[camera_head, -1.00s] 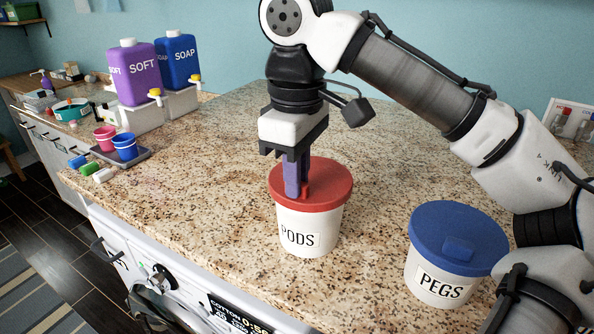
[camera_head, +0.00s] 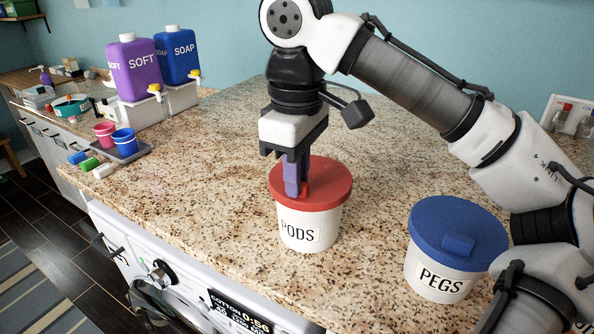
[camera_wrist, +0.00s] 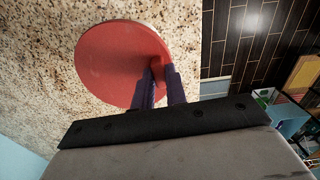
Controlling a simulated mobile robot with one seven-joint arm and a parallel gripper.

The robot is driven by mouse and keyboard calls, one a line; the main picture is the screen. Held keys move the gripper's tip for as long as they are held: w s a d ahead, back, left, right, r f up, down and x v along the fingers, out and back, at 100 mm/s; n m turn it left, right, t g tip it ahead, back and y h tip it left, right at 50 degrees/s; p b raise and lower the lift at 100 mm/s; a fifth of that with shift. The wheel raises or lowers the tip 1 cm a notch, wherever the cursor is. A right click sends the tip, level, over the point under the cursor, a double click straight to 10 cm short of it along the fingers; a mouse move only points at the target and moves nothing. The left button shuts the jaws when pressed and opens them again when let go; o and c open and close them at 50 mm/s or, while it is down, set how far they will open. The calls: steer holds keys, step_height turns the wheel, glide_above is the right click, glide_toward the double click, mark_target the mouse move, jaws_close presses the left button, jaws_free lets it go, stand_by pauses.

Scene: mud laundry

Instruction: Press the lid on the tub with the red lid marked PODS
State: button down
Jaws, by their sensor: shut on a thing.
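The tub marked PODS (camera_head: 308,229) is white and stands upright on the speckled counter. Its red lid (camera_head: 329,180) rests on top and looks about level; I cannot tell whether it is fully seated. My gripper (camera_head: 297,190) points down over the lid, its purple fingers shut on the lid's red knob. The wrist view shows the fingers (camera_wrist: 160,88) around the knob at the near part of the round red lid (camera_wrist: 112,62). The fingers partly hide the knob.
A white tub marked PEGS (camera_head: 440,279) with a blue lid (camera_head: 459,233) stands to the right, below my arm. Purple SOFT (camera_head: 135,68) and blue SOAP (camera_head: 178,55) dispensers stand at the back left, near a tray with two cups (camera_head: 124,141). The counter's front edge is close to the PODS tub.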

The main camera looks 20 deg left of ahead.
steer(key=shift+f, duration=0.45)
stand_by(1.0)
steer(key=c, duration=0.9)
jaws_free()
steer(key=shift+o, duration=0.2)
steer(key=shift+r, duration=4)
jaws_close()
